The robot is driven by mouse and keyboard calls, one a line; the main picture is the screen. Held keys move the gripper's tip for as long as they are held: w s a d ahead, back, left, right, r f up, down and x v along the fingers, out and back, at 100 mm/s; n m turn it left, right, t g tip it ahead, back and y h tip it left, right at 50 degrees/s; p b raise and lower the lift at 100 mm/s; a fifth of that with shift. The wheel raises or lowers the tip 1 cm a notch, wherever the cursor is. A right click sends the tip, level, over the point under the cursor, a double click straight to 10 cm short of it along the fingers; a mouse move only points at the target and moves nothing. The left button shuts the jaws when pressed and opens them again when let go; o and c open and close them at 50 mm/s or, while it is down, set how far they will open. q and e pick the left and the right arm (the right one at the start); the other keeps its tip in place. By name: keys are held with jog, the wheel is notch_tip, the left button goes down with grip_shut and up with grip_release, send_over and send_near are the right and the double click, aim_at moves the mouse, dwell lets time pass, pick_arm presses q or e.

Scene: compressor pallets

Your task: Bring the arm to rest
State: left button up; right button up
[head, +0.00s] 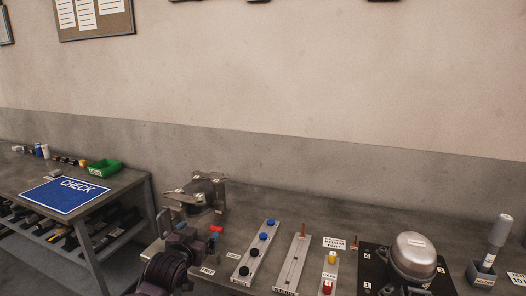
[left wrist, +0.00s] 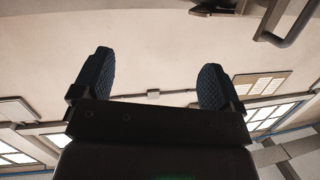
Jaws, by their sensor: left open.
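My left arm comes in at the bottom left of the head view, and its dark gripper (head: 186,238) is over the near left part of the workbench. In the left wrist view the two dark blue, textured fingers of my left gripper (left wrist: 152,80) stand wide apart with nothing between them. Behind the fingers that view shows only a pale wall or ceiling and windows, no bench. My right gripper is in neither view.
The workbench holds a metal fixture (head: 200,190), a strip with blue and black knobs (head: 255,252), a grey rail (head: 293,262), a silver-domed compressor (head: 414,256) and a grey holder (head: 482,274). A side table with a blue CHECK mat (head: 64,195) and green bin (head: 104,167) stands left.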

pick_arm(q)
jog(key=s+a+f+n+g+y, duration=0.1)
jog(key=s+a+f, duration=0.2)
jog(key=s+f, duration=0.4)
jog(key=s+a+f+n+g+y, duration=0.1)
jog(key=s+a+f, duration=0.3)
jog(key=s, duration=1.3)
jog(key=s+a+f+g+y, duration=0.1)
jog(key=s+a+f+g, duration=0.1)
jog(key=s+f, duration=0.9)
jog(key=shift+s+a+f+n, duration=0.4)
jog(key=shift+s+a, duration=0.1)
jog(key=shift+a, duration=0.2)
